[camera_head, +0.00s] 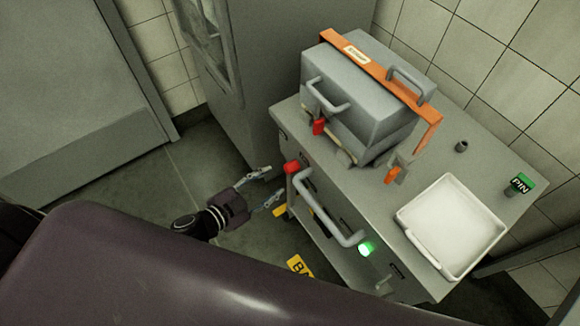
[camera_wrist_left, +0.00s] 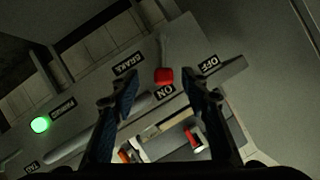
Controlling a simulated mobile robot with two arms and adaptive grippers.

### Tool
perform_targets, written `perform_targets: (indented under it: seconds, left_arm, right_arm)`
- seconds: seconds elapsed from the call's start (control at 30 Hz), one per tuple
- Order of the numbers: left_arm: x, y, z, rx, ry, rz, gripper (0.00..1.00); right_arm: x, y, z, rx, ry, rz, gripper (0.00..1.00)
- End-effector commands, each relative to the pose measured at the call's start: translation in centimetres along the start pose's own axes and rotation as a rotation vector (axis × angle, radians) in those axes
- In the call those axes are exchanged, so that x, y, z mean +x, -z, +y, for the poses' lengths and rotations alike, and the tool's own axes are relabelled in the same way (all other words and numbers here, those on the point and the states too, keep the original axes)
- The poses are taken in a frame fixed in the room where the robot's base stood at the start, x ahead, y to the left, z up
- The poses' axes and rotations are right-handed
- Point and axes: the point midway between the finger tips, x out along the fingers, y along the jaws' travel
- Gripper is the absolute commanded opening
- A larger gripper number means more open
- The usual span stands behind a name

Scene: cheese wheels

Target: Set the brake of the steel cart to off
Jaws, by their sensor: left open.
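The steel cart (camera_head: 300,195) stands right of centre in the head view. Its brake lever has a red knob (camera_head: 291,167) at the cart's left corner. In the left wrist view the red knob (camera_wrist_left: 164,76) is beside the ON label (camera_wrist_left: 165,91). The OFF label (camera_wrist_left: 209,64) is to its right and the BRAKE label (camera_wrist_left: 128,64) to its left. My left gripper (camera_head: 269,185) is open and empty near that corner. In the wrist view its fingers lie on either side of the knob, with no visible contact. My right gripper is not in view.
A grey lidded box (camera_head: 365,95) with an orange strap (camera_head: 385,85) sits on the cart. A handle (camera_head: 325,212) and a lit green light (camera_head: 366,248) are on the front. A cabinet stands behind.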

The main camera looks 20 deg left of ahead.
Motion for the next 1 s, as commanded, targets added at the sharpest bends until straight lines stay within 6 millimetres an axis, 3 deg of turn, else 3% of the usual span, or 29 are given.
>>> perform_targets:
  seconds: [0.13,0.4,0.7,1.0]
  left_arm:
    - [0.2,2.1,-0.1,0.02,-0.008,0.041,0.42]
    - [3.7,2.3,-0.3,0.021,-0.006,0.042,0.42]
    - [7.2,2.4,-0.2,0.021,-0.006,0.041,0.42]
    - [7.6,2.3,-0.2,0.021,-0.007,0.04,0.42]
  right_arm:
    - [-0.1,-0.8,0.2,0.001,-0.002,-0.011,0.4]
    - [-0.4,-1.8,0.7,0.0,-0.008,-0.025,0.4]
    - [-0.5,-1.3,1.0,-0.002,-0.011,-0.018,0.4]
    - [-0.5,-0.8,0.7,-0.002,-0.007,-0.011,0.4]
